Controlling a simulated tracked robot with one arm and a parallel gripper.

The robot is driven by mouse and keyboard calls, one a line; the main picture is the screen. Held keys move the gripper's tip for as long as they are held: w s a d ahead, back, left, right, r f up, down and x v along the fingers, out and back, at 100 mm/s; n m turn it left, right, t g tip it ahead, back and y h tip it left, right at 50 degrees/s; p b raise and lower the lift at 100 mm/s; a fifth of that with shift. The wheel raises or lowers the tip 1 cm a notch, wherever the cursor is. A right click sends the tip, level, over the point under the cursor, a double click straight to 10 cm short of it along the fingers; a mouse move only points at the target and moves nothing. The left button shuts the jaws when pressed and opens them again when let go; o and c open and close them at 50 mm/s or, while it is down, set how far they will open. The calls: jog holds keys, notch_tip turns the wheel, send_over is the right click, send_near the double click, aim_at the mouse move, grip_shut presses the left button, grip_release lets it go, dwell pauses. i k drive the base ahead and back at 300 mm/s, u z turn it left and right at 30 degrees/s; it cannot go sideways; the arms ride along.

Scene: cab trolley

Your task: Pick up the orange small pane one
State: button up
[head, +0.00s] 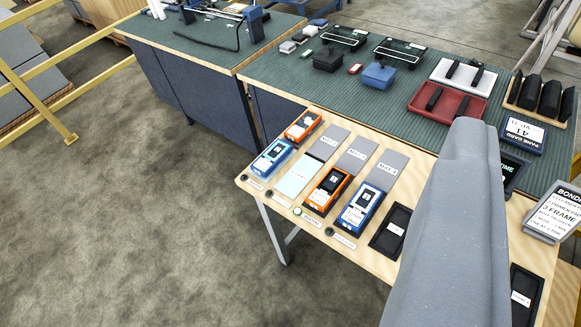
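Two orange units with dark faces lie on the near wooden-topped table (259,191). One orange unit (302,126) is at the far left corner, beside a grey mat. The other orange unit (326,189) is nearer, between a pale blue panel and a blue unit (362,206). A second blue unit (272,157) lies at the left edge. The writing on the orange units is too small to read, so I cannot tell which is the small pane one. No gripper fingers show; a large grey part, which seems mine, hides the table's right side.
Grey mats (379,168), a black tray (391,231) and small label tags share the near table. Behind it, a green-topped bench (290,70) holds blue boxes, wire racks and a red tray (448,102). A yellow rail (90,75) stands left; the floor in front is clear.

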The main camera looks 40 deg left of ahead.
aim_at(321, 198)
jog(key=u, duration=2.15)
jog(key=i, duration=0.5)
jog(key=z, duration=2.4)
